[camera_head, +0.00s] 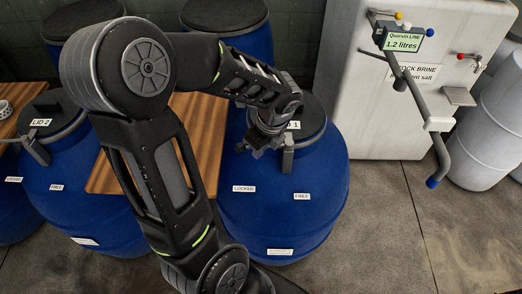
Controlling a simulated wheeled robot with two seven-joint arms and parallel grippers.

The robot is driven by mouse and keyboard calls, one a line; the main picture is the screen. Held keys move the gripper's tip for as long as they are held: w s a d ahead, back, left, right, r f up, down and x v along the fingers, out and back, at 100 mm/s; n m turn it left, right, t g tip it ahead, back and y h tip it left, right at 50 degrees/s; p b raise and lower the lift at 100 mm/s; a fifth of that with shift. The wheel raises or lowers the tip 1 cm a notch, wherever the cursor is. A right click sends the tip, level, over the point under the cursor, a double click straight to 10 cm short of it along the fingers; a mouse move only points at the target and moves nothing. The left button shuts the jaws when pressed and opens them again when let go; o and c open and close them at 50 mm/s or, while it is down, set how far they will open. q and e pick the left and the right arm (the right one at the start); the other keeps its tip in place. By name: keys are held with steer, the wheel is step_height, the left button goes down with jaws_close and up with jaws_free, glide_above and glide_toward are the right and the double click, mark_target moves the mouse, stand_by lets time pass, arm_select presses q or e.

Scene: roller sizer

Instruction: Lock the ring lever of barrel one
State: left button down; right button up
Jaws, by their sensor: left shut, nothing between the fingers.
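Barrel one (320,179) is a blue drum at centre with a dark lid, its label partly covered by my arm and ending in "1". Its ring lever (288,155) is a grey handle hanging at the front of the rim, between the LOCKED label (244,189) and the FREE label (302,196) lower on the drum. My left gripper (246,150) is shut and empty, just left of the lever at the rim. Whether it touches the lever I cannot tell. My right gripper is not in view.
A second blue barrel (70,205) marked LID 2 stands left, with its own grey lever (35,150). A wooden tabletop (200,110) lies between the barrels. A white brine tank (350,80) with a pipe arm (415,100) stands right. The floor front right is clear.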

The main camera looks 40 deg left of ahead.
arm_select(q)
steer(key=shift+w+a, duration=0.15)
steer(key=shift+a, duration=0.2)
stand_by(0.4)
